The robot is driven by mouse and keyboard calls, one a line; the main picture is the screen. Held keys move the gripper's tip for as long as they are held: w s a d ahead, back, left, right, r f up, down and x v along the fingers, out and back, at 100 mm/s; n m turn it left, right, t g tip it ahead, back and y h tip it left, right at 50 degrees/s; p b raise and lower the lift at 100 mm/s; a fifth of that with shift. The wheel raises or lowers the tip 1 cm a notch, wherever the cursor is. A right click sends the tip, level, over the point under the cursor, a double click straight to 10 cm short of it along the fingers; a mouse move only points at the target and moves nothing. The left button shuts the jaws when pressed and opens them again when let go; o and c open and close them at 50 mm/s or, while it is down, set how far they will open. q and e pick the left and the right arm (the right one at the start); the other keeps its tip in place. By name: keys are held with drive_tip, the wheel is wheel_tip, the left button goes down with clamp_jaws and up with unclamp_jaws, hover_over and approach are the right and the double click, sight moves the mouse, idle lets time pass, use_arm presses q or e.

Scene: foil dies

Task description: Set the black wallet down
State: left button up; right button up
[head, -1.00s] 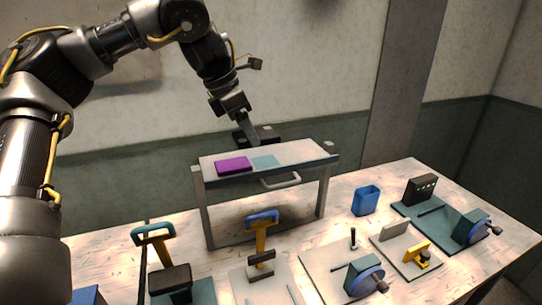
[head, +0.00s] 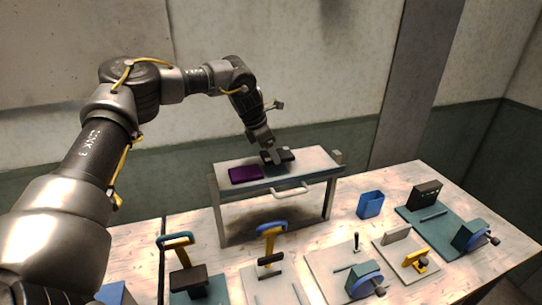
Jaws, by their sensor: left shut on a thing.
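My left gripper (head: 268,156) is shut on the black wallet (head: 285,155). It holds the wallet over the top of the raised white shelf (head: 315,164). The wallet is just above or touching the shelf; I cannot tell which. The fingers hide part of the wallet. A teal patch on the shelf is mostly hidden below the gripper and wallet. A purple wallet (head: 245,174) lies flat on the shelf to the left. My right gripper is not in view.
The shelf stands on the wooden bench and has a light handle (head: 291,190) at its front. A blue open container (head: 370,204) stands to its right. Stamping fixtures with yellow and blue handles (head: 271,235) fill the bench front. A wall is behind.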

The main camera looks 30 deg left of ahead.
sight(268, 154)
use_arm(q)
drive_tip(key=shift+w+a+f+p, duration=0.1)
drive_tip(key=shift+w+f+p, duration=0.2)
drive_tip(key=shift+p, duration=0.1)
wheel_tip(268, 154, down, 2)
drive_tip(key=shift+s+f+p, duration=0.1)
drive_tip(key=shift+f+p, duration=0.1)
drive_tip(key=shift+p, duration=0.25)
drive_tip(key=shift+f, duration=0.4)
drive_tip(key=o, duration=1)
